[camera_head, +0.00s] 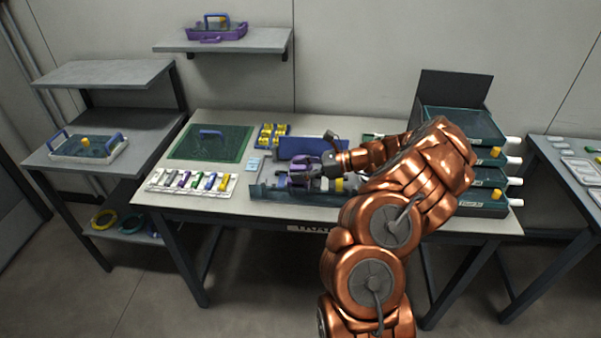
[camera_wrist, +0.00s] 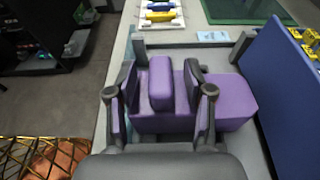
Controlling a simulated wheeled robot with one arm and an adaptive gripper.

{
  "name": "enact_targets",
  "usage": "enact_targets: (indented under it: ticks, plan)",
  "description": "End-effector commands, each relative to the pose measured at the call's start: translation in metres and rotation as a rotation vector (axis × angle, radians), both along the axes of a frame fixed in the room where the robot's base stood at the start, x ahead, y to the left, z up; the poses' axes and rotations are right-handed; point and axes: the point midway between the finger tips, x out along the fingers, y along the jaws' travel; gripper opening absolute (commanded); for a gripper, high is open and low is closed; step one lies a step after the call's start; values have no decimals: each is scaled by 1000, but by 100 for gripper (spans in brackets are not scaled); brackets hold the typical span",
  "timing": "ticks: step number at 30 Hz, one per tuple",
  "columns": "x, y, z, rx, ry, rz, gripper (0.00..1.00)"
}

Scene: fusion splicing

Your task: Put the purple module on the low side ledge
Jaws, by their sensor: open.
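The purple module (camera_wrist: 232,103) sits in the grey tray behind the workbench's front edge, with a raised purple block (camera_wrist: 160,84) on top. In the head view the module (camera_head: 300,162) is partly hidden by my gripper. My gripper (camera_wrist: 160,78) is open, with its fingers on either side of the raised block; I cannot tell whether they touch it. It also shows in the head view (camera_head: 301,179). At the left, a side stand has a high ledge (camera_head: 105,73) and a lower ledge (camera_head: 145,118), which carries a white tray with blue handles (camera_head: 62,152).
A blue panel (camera_wrist: 285,85) stands close to the right of my gripper in the wrist view. A white rack of coloured pieces (camera_head: 192,184) and a green mat (camera_head: 210,143) lie left. A wall shelf (camera_head: 265,42) holds a purple tray (camera_head: 217,33). Dark drawers (camera_head: 480,175) stand right.

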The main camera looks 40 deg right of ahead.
Motion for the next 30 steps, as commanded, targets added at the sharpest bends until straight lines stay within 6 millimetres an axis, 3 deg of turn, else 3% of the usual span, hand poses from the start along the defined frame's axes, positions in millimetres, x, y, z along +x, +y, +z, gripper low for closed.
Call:
enact_targets:
  ticks: [8,22,30]
  plan:
    - [2,2,-1,-1,-1,-1,50]
    - [2,2,-1,-1,-1,-1,1]
    - [2,2,-1,-1,-1,-2,0]
